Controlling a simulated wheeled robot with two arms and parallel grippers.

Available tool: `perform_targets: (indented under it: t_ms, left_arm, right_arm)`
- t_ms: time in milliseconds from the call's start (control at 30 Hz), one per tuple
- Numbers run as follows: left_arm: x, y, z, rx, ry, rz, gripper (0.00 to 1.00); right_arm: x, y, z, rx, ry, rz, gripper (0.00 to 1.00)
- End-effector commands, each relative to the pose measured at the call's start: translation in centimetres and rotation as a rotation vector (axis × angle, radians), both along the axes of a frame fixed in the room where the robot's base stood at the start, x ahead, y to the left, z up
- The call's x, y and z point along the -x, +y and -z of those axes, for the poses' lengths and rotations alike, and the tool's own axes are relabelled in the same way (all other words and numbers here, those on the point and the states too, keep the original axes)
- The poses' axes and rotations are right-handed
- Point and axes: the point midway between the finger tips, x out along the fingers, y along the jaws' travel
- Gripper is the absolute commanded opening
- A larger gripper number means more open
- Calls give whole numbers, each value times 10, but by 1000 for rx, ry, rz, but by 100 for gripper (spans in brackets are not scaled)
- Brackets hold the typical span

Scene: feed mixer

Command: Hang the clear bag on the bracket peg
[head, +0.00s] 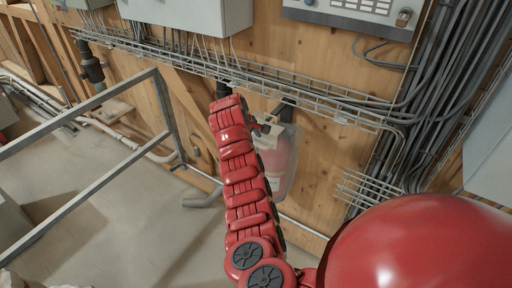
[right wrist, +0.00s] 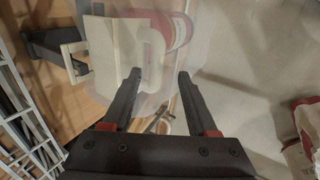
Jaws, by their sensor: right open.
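The clear bag (head: 288,165) hangs against the plywood wall, just right of my right arm in the head view; a red shape shows through it. The dark bracket peg (head: 287,110) sticks out above it. In the right wrist view the peg (right wrist: 45,46) is at upper left, and a pale loop (right wrist: 74,58) at the bag's edge appears to be around it. My right gripper (right wrist: 159,76) is open, its two fingers apart in front of the clear film (right wrist: 112,50); I see nothing clamped. In the head view its fingers are small beside the bag's top. My left gripper is out of view.
Wire cable trays (head: 290,98) run along the wall above the bag. A grey metal frame (head: 90,190) stands at left. Cables (head: 440,110) crowd the right. The concrete floor (head: 140,240) at lower left is partly clear. Printed sacks (right wrist: 305,125) show in the right wrist view.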

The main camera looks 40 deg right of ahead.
Motion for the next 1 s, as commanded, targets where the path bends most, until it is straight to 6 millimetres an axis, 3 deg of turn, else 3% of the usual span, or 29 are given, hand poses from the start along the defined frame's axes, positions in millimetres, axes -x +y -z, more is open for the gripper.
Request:
perform_targets:
  t_ms: [200, 400, 600, 1000]
  left_arm:
    - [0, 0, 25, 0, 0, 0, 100]
    - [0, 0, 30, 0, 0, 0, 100]
    - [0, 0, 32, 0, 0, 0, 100]
    - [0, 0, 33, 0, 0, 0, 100]
  right_arm:
    - [8, 21, -37, 2, -7, -2, 59]
    - [14, 42, -77, 0, -4, -4, 59]
    - [21, 53, -102, -1, -4, -1, 59]
    - [22, 57, -114, 8, -6, -2, 59]
